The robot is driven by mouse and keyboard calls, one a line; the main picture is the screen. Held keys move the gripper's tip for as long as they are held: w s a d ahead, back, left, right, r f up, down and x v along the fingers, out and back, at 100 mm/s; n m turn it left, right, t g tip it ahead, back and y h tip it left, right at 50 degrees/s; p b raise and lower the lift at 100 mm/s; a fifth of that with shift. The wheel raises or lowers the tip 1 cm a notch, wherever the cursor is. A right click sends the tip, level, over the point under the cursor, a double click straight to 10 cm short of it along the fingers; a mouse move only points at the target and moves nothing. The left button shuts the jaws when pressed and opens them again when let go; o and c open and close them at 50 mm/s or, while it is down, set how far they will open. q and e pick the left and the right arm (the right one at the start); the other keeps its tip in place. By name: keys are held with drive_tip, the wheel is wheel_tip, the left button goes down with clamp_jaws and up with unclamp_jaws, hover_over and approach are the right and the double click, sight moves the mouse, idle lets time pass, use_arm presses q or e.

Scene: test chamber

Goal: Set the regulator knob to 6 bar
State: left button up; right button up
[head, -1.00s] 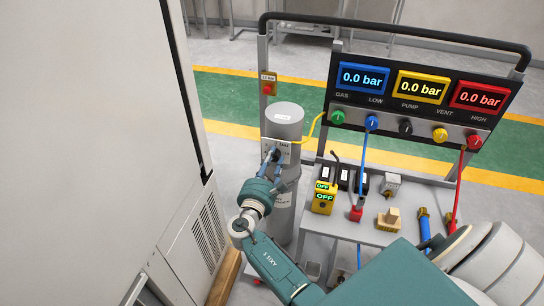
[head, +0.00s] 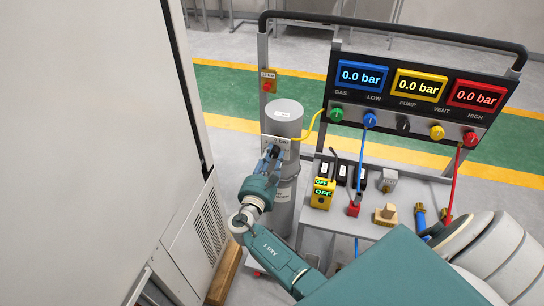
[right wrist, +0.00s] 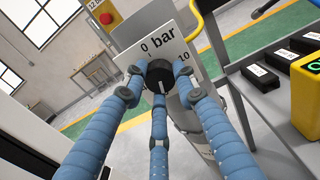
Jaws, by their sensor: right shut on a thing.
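The regulator knob (right wrist: 160,75) is black and round, in front of a white dial plate (right wrist: 182,42) marked 0, bar and 10. My right gripper (right wrist: 158,80) has its blue fingers around the knob and is shut on it. The knob's exact setting cannot be read. In the head view, my right gripper (head: 272,155) reaches the plate on the grey cylinder (head: 284,118), and its fingers hide the knob. The blue display (head: 361,76), yellow display (head: 418,86) and red display (head: 476,95) each read 0.0 bar. My left gripper is not in view.
A panel (head: 405,122) with coloured knobs stands right of the cylinder, above a shelf with a yellow box (head: 322,194) showing OFF. A yellow hose (head: 315,128) runs beside the cylinder. A large grey cabinet (head: 90,130) is close on the left. A red button (right wrist: 106,18) is behind the dial.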

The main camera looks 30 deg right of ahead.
drive_tip(key=shift+w+d+r, duration=0.15)
drive_tip(key=shift+r, duration=0.35)
drive_tip(key=o, duration=1)
drive_tip(key=shift+c, duration=0.2)
drive_tip(key=shift+o, duration=1)
drive_tip(key=shift+f, duration=0.2)
drive_tip(key=shift+s+a+f, duration=0.1)
drive_tip(key=shift+s+a, duration=0.15)
drive_tip(key=shift+a, duration=0.1)
drive_tip(key=v, duration=1.1)
drive_tip(key=shift+s, duration=0.2)
